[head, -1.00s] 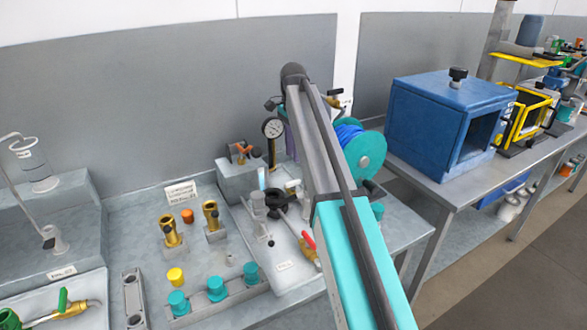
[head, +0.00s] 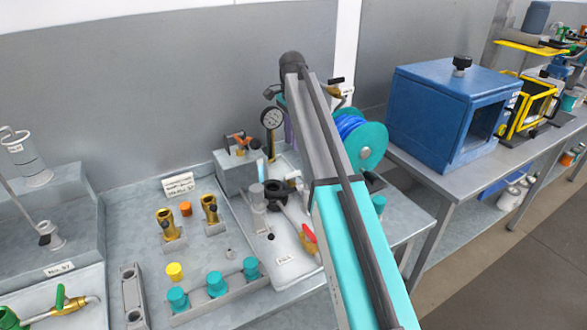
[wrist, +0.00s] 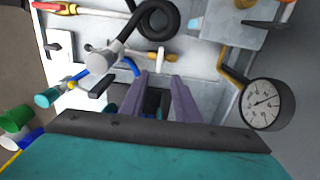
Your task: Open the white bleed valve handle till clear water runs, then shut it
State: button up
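In the wrist view a short pale handle (wrist: 160,57) with a brass-coloured middle lies just beyond my fingertips; it looks like the white bleed valve handle. I cannot make it out in the head view, where my arm covers that area. My gripper (wrist: 158,82) has two purple fingers standing apart, with a dark gap between them. The fingers point towards the pale handle and do not appear to touch it. In the head view a sliver of purple finger (head: 288,130) shows left of my arm. No running water is visible.
A pressure gauge (head: 271,118) stands beside my gripper and also shows in the wrist view (wrist: 267,103). A black ring (wrist: 157,20) and grey-headed fitting (wrist: 100,60) are close by.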

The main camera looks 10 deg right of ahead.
aim_at(292, 173)
notch_tip(292, 173, down, 12)
jog(key=p, duration=0.2)
jog(key=shift+f+p, duration=0.25)
jog(key=shift+p, duration=0.15)
grip_shut()
jog(key=shift+d, duration=0.2)
jog(key=shift+a, duration=0.2)
